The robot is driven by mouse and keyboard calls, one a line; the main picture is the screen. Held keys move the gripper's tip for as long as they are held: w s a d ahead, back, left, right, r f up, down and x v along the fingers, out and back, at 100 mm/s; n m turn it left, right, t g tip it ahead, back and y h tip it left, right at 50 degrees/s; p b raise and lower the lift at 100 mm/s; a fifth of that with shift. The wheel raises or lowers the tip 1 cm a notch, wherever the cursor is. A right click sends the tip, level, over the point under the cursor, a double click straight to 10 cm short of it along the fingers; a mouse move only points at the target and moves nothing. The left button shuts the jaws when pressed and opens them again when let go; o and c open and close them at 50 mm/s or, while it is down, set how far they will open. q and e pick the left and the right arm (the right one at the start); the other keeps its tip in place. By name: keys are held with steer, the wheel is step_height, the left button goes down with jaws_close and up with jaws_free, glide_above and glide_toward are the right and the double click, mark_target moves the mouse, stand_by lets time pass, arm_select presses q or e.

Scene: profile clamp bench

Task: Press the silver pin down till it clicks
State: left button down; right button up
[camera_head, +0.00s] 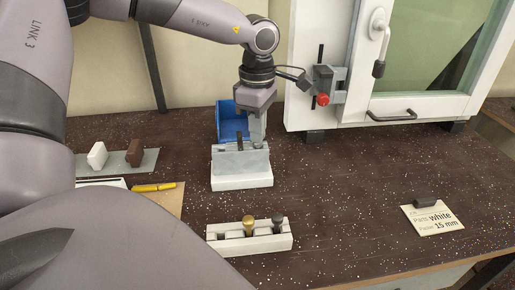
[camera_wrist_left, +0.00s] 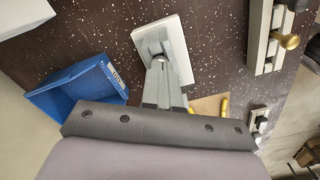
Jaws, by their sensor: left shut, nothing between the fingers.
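A grey metal block on a white base (camera_head: 242,181) stands mid-bench, with a dark upright piece at its top. The white base also shows in the left wrist view (camera_wrist_left: 178,28). My left gripper (camera_head: 256,138) points down at the back of this block, shut with nothing in it. In the left wrist view its grey fingers (camera_wrist_left: 158,58) reach over the white base. I cannot make out the silver pin for sure; the fingers or the block may hide it. Whether the fingertips touch anything is unclear. My right gripper is not in view.
A white holder (camera_head: 262,243) with a brass knob (camera_head: 248,222) and a dark knob (camera_head: 277,219) stands in front. A blue bin (camera_head: 227,122) is behind the block. A white window frame (camera_head: 302,85) with a red-knobbed clamp (camera_head: 323,99) stands at the back. The bench's right middle is clear.

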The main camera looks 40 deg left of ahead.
arm_select(q)
steer(key=shift+r+p, duration=2.1)
steer(key=shift+r, duration=1.4)
steer(key=shift+f, duration=0.1)
